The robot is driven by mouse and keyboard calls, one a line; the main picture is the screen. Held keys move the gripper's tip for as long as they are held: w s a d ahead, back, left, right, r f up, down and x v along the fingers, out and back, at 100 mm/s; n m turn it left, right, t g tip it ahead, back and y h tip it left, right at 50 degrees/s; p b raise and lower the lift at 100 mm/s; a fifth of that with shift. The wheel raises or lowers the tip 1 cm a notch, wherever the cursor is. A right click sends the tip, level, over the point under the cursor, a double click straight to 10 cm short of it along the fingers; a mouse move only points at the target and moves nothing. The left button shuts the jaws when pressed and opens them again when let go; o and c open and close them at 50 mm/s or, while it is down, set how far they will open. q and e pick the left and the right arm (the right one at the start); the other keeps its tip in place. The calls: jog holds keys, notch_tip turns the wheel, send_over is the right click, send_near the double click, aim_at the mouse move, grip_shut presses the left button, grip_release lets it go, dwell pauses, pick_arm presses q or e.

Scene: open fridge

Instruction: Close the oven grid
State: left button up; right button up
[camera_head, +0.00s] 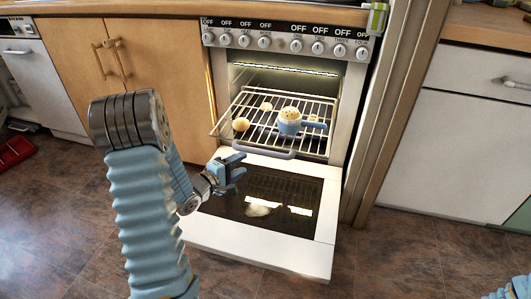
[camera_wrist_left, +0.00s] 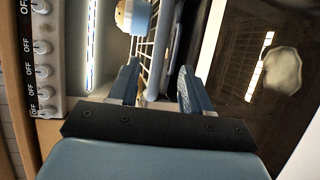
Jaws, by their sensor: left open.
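The oven grid (camera_head: 258,118) is a wire rack pulled partly out of the lit oven, with a grey bar handle (camera_head: 264,152) at its front. On it stand a blue cup with a handle (camera_head: 290,122) and several small round bread-like items (camera_head: 241,125). My left gripper (camera_head: 236,167) is open and empty, a little left of and below the grid's front, above the lowered door. In the left wrist view the grid (camera_wrist_left: 146,58) and cup (camera_wrist_left: 134,17) show beyond the open fingers (camera_wrist_left: 158,84). My right gripper is not seen; only a bit of blue shows at the lower right corner.
The oven door (camera_head: 250,258) hangs open and low, below the grid. A row of knobs (camera_head: 297,46) runs above the oven. Wooden cabinets (camera_head: 160,70) stand on the left, and a white drawer unit (camera_head: 475,130) on the right. Brown tiled floor (camera_head: 400,250) is clear at the right.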

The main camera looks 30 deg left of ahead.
aim_at(260, 153)
pick_arm(q)
jog(key=x, duration=1.3)
jog(key=shift+f, duration=0.1)
grip_shut()
